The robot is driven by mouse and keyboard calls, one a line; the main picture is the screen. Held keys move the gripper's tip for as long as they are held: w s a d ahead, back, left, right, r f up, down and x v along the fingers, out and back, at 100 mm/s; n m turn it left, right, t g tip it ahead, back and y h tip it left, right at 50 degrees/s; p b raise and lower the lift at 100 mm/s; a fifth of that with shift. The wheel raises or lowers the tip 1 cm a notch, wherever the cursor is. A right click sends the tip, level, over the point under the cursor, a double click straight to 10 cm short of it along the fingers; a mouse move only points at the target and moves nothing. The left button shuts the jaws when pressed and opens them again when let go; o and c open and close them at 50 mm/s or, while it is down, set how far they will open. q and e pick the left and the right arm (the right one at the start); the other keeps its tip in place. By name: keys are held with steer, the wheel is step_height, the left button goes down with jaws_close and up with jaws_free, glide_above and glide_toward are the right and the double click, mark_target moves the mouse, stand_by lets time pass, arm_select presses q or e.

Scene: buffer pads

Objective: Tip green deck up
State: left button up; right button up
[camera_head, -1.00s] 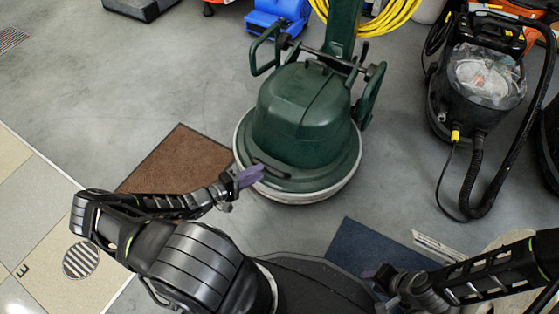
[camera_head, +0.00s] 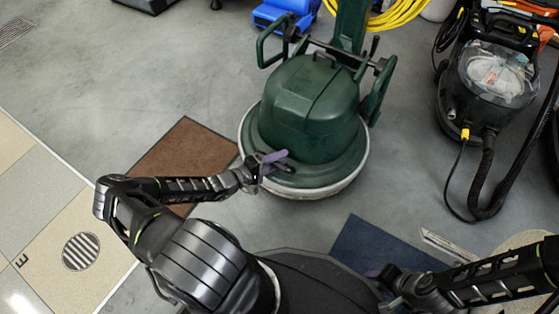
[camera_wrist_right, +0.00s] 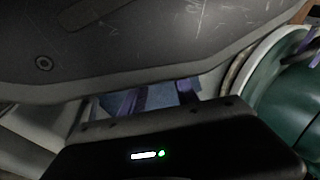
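The green deck (camera_head: 310,105) of the floor machine stands flat on the floor at centre, with a pale rim around its base. It also shows at the right edge of the right wrist view (camera_wrist_right: 290,105). A dark handle (camera_head: 286,168) sits on the deck's front skirt. My left gripper (camera_head: 275,159) is at this handle, its purple fingers overlapping it; I cannot tell whether they are closed on it. My right gripper (camera_head: 373,273) is low, away from the deck; its two purple fingers stand apart with nothing between them in the right wrist view (camera_wrist_right: 163,95).
A brown mat (camera_head: 180,155) lies left of the deck, and a blue mat (camera_head: 385,248) lies at front right. A black vacuum (camera_head: 490,85) with a hose stands at right. A yellow cable coil (camera_head: 400,14) is behind.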

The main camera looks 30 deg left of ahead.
arm_select(q)
jaws_close()
stand_by(0.3)
stand_by(1.2)
